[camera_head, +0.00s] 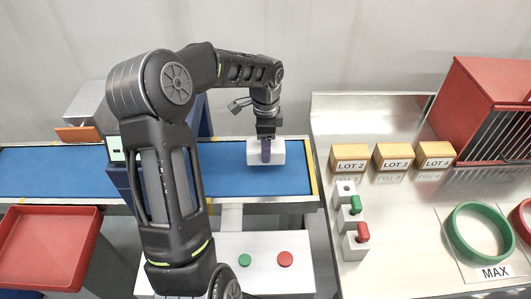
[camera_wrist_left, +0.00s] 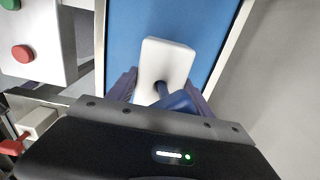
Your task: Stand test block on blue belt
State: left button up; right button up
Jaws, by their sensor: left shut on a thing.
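I cannot tell whether the block touches the belt. My right gripper is not in view.
A control panel (camera_head: 264,243) with a green and a red button stands in front of the belt. A red tray (camera_head: 42,250) is at left.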

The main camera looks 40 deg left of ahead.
pick_arm(q)
jog(key=shift+f, duration=1.7)
jog(key=shift+f, duration=0.1)
jog(key=shift+f, duration=0.15)
jog(key=o, duration=1.6)
jog(key=shift+o, duration=0.2)
notch_tip(320, 180, up, 12)
jog(key=shift+r, duration=0.25)
